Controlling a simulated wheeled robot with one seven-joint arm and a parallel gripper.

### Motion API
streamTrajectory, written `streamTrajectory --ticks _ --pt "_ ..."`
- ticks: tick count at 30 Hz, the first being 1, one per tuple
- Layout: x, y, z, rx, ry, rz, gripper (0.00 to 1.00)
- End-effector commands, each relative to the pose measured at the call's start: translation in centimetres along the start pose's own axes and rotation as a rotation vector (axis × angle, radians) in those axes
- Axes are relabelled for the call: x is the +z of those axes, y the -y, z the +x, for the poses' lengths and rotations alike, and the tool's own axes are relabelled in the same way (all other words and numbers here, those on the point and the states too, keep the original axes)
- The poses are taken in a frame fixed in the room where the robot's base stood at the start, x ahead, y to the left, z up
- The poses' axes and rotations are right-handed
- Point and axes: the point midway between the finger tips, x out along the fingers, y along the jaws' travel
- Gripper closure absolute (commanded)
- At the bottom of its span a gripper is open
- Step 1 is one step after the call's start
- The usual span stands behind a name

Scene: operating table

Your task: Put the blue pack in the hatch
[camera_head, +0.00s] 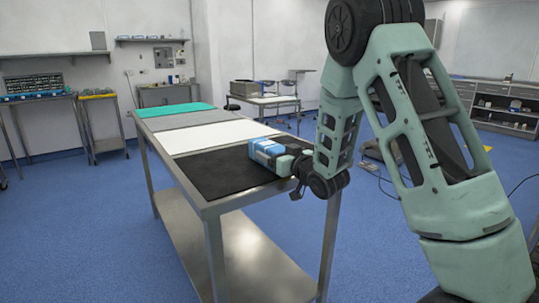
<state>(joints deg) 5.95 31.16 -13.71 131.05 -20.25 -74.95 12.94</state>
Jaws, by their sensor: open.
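The blue pack (266,150), blue with pale sides, is over the black section at the near end of the metal table. My gripper (286,160) is open at the pack's right side, at the table's right edge. The fingers are small and partly hidden by the pack and the wrist, so I cannot tell whether they touch it or reach around it. I cannot make out a hatch in this view.
The table top has black (215,173), white (212,136), grey and green (173,109) sections, otherwise bare. A lower metal shelf (215,235) is empty. Side tables and racks stand along the back wall. Blue floor is open left of the table.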

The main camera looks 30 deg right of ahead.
Motion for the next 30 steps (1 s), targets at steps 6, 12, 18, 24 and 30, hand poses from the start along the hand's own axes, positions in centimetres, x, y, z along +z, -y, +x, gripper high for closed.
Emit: streamTrajectory --ticks 6,12,18,24,30 --pt "0.0 0.0 0.5 0.0 0.0 0.0 0.2" --pt "0.0 0.0 0.5 0.0 0.0 0.0 0.53" --pt "-0.1 0.0 0.5 0.0 -0.002 0.0 0.8" --pt "-0.6 0.0 0.5 0.0 -0.003 0.0 0.8" --pt "-4.0 0.0 0.5 0.0 -0.008 -0.002 0.8"
